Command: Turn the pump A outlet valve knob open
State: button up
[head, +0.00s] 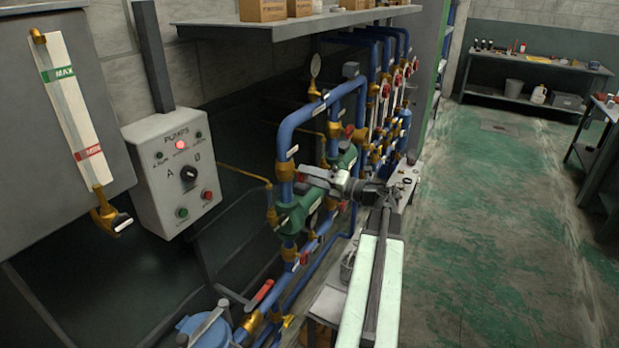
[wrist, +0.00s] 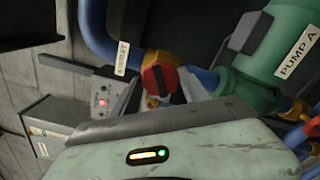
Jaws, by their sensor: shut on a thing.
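The red valve knob (wrist: 155,80) shows in the wrist view on a brass valve body on the blue pipe, beside a white tag that seems to read OUTLET (wrist: 123,58). The green pump labelled PUMP A (wrist: 297,52) is to its right. My gripper (wrist: 158,92) is at the knob with its fingers on either side, shut on it. In the head view my gripper (head: 318,178) reaches left to the blue pipes by the green pumps (head: 298,212). The knob is not distinguishable there, and its exact turn angle is hard to tell.
A PUMPS control box (head: 172,165) with a lit red lamp stands left of the pipes. Blue pipes (head: 318,108) with brass fittings and gauges crowd around my gripper. A shelf with boxes (head: 300,22) hangs above. The green floor (head: 480,220) at right is open.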

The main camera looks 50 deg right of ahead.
jog(key=n, duration=0.3)
jog(key=shift+f, duration=0.1)
jog(key=n, duration=0.3)
jog(key=shift+n, duration=0.8)
jog(key=n, duration=0.3)
jog(key=shift+n, duration=0.3)
jog(key=o, duration=1.4)
jog(key=shift+o, duration=0.2)
jog(key=shift+s, duration=0.1)
